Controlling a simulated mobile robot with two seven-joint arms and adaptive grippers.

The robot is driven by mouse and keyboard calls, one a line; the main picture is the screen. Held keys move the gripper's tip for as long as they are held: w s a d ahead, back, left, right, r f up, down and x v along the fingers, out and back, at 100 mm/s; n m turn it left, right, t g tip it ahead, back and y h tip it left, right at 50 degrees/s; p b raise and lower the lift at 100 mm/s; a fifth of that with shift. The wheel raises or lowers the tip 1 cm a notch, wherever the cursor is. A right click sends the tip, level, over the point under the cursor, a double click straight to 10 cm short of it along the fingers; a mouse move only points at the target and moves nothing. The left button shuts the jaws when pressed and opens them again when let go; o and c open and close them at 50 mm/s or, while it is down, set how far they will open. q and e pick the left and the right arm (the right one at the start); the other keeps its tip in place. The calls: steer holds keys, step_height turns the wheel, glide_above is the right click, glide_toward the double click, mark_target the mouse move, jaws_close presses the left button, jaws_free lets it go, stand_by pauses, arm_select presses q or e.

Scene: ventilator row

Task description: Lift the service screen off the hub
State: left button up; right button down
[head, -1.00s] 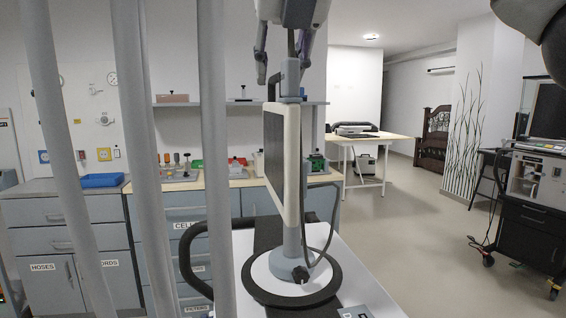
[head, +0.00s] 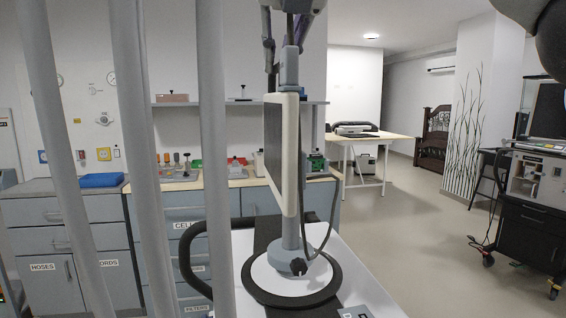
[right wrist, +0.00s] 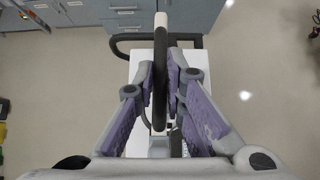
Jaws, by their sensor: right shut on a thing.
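The service screen (head: 291,150) is a thin panel with a cream edge, seen almost edge-on in the head view. It is upright on a grey post (head: 290,230). The post stands over the round hub (head: 268,276), a white disc with a black rim; I cannot tell whether a gap lies between them. My right gripper (head: 285,62) is at the top of the post, above the panel. In the right wrist view its purple-padded fingers (right wrist: 160,88) flank a narrow dark bar (right wrist: 160,50) and are shut on the screen unit. My left gripper is not in view.
The hub is on a white top (head: 350,285) with a black rail (head: 190,250) at its left. A cable (head: 330,225) loops beside the post. Pale vertical bars (head: 140,150) cross the left foreground. A ventilator cart (head: 535,200) stands at right; the floor between is clear.

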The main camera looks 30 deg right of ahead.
steer(key=shift+s+r, duration=0.15)
steer(key=shift+r, duration=1.8)
